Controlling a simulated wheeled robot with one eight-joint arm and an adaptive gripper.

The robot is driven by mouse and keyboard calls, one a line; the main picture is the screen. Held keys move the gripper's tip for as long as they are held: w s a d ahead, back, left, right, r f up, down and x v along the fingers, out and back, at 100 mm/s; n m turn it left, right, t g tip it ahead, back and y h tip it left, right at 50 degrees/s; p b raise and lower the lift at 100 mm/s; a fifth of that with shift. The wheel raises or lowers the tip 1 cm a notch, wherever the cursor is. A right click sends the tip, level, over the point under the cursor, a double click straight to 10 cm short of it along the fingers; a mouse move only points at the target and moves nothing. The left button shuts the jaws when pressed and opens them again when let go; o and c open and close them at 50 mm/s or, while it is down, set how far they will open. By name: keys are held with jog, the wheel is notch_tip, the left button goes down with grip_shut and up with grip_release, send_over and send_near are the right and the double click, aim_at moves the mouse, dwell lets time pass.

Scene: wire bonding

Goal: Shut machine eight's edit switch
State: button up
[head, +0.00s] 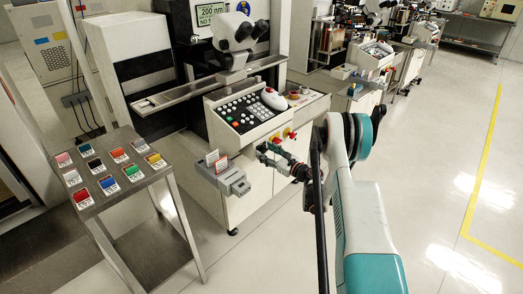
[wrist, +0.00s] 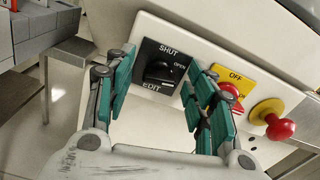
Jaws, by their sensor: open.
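The edit switch (wrist: 160,72) is a black rotary knob on a black square plate, labelled SHUT, OPEN and EDIT. It sits on the machine's pale front panel in the wrist view. The knob's exact pointing is hard to read. My gripper (wrist: 161,82) is open, with one green-padded finger on each side of the switch plate and the knob between them. I see no finger touching the knob. In the head view my gripper (head: 270,152) is at the front of the machine (head: 250,110), below its keypad console, and the switch cannot be made out.
Right of the switch are a red knob on a yellow OFF plate (wrist: 235,77) and a red button with a yellow collar (wrist: 278,127), close to the right finger. A grey tray (head: 233,182) juts out left of my gripper. A side table (head: 140,185) holds several coloured items.

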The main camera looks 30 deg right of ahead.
jog(key=c, duration=1.1)
jog(key=shift+o, duration=0.2)
jog(key=shift+n, duration=0.3)
jog(key=n, duration=0.3)
jog(key=shift+n, duration=0.3)
jog(key=n, duration=0.3)
jog(key=shift+a+n, duration=0.1)
jog(key=shift+n, duration=0.2)
jog(key=n, duration=0.4)
jog(key=shift+s+f, duration=0.1)
jog(key=shift+f, duration=0.05)
jog(key=shift+a+n, duration=0.1)
jog(key=shift+n, duration=1.9)
jog(key=shift+f, duration=0.1)
